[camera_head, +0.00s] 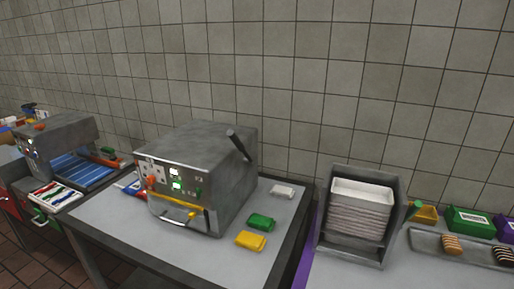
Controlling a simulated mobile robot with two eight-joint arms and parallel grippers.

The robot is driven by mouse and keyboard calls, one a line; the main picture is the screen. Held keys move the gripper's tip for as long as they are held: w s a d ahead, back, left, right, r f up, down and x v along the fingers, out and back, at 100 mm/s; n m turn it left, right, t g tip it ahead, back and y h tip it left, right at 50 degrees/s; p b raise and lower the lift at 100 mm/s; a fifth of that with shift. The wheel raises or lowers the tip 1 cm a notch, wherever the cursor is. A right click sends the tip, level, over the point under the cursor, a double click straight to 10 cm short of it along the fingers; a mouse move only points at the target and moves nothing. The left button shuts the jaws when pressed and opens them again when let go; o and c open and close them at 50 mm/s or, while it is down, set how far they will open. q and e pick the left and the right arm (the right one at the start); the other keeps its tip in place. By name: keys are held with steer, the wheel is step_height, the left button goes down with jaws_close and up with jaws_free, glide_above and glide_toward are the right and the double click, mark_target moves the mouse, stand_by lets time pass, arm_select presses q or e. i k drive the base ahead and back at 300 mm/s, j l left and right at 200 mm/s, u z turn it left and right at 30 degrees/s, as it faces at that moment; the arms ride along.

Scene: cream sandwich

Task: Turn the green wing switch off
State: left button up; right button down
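A grey metal machine (215,160) stands on the middle table. Its front panel holds a small dark green switch (198,192) at the right, an orange knob (151,181) at the left and lit green and white displays (177,186) between them. The green switch is too small for me to tell its position. A yellow bar (180,205) and a curved metal handle (178,217) sit below the panel. A dark lever (238,144) sticks out at the machine's upper right. Neither of my grippers is in view.
Green (261,222), yellow (250,240) and white (282,191) packets lie right of the machine. A grey dispenser with stacked white trays (360,212) stands farther right. A second machine with a blue belt (80,168) is at the left. The table's front edge (150,262) is clear.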

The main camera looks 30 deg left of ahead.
mark_target(198, 192)
steer(key=u, duration=1.5)
steer(key=j, duration=0.1)
